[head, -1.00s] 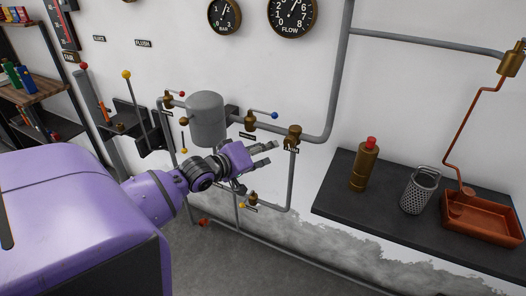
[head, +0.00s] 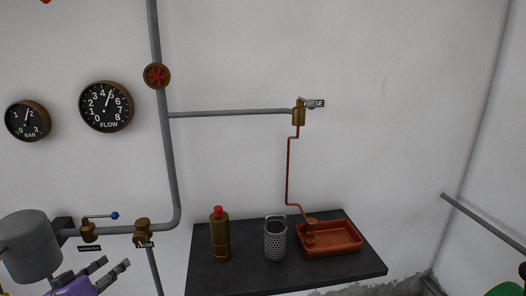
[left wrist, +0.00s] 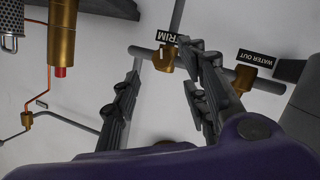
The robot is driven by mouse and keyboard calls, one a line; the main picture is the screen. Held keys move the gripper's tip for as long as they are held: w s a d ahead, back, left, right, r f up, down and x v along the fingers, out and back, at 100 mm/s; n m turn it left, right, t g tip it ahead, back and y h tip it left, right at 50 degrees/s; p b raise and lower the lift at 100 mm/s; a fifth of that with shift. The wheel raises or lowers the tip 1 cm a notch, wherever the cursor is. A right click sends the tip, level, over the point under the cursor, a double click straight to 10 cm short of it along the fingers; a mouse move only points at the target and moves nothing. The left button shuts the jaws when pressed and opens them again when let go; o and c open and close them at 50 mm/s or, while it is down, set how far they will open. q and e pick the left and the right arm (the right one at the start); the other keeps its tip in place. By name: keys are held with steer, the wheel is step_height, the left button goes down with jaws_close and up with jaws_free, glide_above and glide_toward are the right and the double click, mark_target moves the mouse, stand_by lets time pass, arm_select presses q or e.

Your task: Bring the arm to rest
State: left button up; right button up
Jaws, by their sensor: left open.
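My left gripper (head: 112,265) shows at the lower left of the head view, with part of its purple arm (head: 72,287) cut off by the frame edge. Its two dark fingers are apart and nothing shows between them. It is just below and left of a brass valve (head: 142,232) on the pipe. In the left wrist view the open fingers (left wrist: 163,58) point towards the wall pipe. The same brass valve (left wrist: 165,58) appears beyond them there, under a partly hidden label ending in "RIM". My right gripper is not in view.
A grey tank (head: 30,245) and a blue-tipped lever valve (head: 88,231) are close by on the left. A dark shelf (head: 205,280) holds a brass bottle (head: 220,240), a mesh basket (head: 275,242) and an orange tray (head: 335,238). The wall above the shelf is mostly bare.

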arm_select(q)
steer(key=s+d+f+m+g+p, duration=0.1)
steer(key=s+d+f+m+g, duration=0.15)
steer(key=s+d+f, duration=0.45)
steer(key=s+d+f+m+g, duration=0.1)
steer(key=s+d+f+m, duration=0.2)
steer(key=s+f, duration=0.7)
steer(key=s+d+f+g+p, duration=0.1)
steer(key=s+d+f, duration=0.3)
steer(key=s+d, duration=0.2)
steer(key=s+d+f+g+p, duration=0.1)
steer(key=s+d+f, duration=0.4)
steer(key=s, duration=0.6)
steer(key=shift+s+d+g, duration=0.3)
steer(key=shift+d+g, duration=0.05)
steer(key=shift+d, duration=0.8)
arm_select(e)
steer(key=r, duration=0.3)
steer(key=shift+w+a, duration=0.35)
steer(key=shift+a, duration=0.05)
arm_select(q)
steer(key=shift+n, duration=0.25)
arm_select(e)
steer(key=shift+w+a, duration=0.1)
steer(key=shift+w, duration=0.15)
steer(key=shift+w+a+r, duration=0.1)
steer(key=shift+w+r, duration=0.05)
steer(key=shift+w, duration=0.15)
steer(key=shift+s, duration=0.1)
